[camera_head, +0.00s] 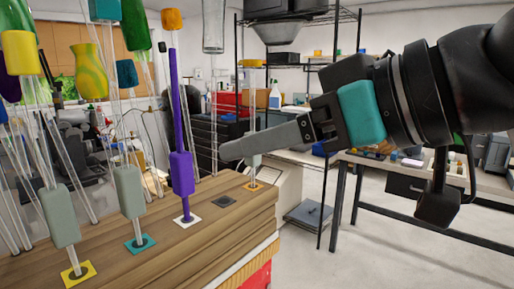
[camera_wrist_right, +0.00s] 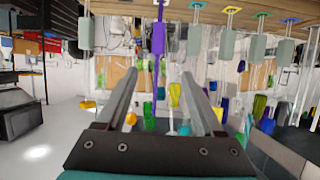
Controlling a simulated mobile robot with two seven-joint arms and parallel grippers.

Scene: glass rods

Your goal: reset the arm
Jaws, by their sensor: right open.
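My right arm comes in from the right in the head view, and its gripper (camera_head: 225,150) points left above the far right part of the wooden table (camera_head: 215,245). In the right wrist view the two fingers of this gripper (camera_wrist_right: 159,78) stand apart, and nothing is held between them. A purple rod with a purple block (camera_head: 181,172) stands upright to the left of the fingertips, apart from them in the head view. The purple rod (camera_wrist_right: 158,40) also shows between the finger lines in the wrist view, which looks upside down. My left gripper is not in view.
A dark square (camera_head: 223,201) is bare. A wire shelf (camera_head: 300,20) and a bench stand behind. The floor at right is clear.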

